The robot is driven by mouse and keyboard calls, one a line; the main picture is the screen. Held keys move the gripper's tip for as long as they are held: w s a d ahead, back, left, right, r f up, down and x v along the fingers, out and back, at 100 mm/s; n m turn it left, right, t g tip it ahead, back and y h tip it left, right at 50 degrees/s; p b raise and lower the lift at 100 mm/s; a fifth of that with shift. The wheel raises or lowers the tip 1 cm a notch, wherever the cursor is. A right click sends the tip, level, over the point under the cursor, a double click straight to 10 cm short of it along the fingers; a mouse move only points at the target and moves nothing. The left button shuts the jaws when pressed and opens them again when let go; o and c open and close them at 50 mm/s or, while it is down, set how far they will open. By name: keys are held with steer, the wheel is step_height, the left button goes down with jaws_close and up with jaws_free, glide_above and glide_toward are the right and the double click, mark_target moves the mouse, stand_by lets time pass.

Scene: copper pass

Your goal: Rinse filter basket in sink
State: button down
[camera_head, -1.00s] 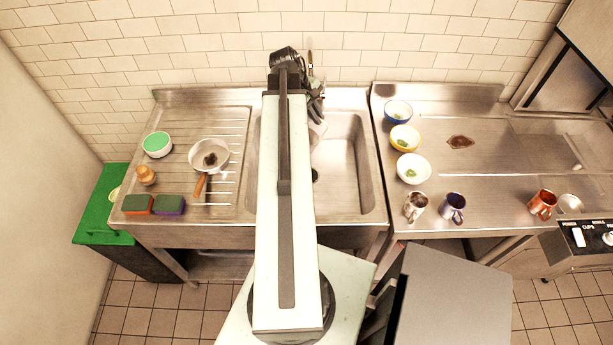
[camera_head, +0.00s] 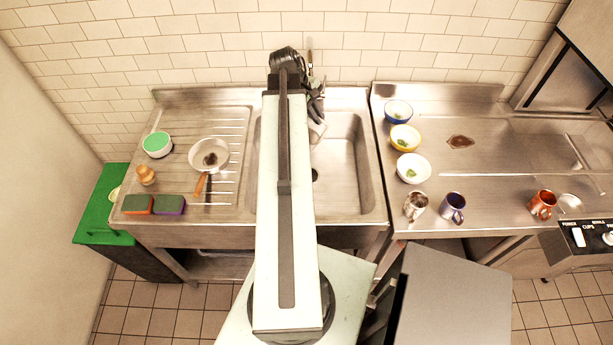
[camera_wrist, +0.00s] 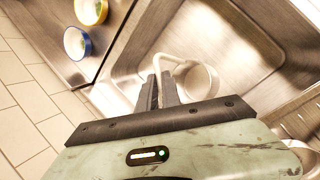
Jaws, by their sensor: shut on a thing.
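In the wrist view my gripper (camera_wrist: 160,90) is shut on a pale curved piece (camera_wrist: 166,61). This piece leads to a pale round, cup-like thing (camera_wrist: 212,84), which looks like the filter basket. Whether the two are joined is hard to tell. The basket is over the sink (camera_wrist: 262,60). In the head view my gripper (camera_head: 316,106) is at the back of the sink (camera_head: 345,165), and only a small pale part (camera_head: 318,130) shows below it. My arm hides the left part of the sink. I cannot make out running water.
A pan (camera_head: 208,150), green-topped bowl (camera_head: 157,144) and two sponges (camera_head: 168,205) sit on the left drainboard. Bowls (camera_head: 413,168) and mugs (camera_head: 453,208) stand on the right counter (camera_head: 500,190). A tiled wall (camera_head: 350,45) is close behind my gripper. The sink's right side is clear.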

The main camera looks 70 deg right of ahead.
stand_by(0.6)
step_height(320, 180, up, 4)
steer(key=p, duration=0.4)
steer(key=shift+r, duration=0.15)
steer(key=shift+f, duration=0.2)
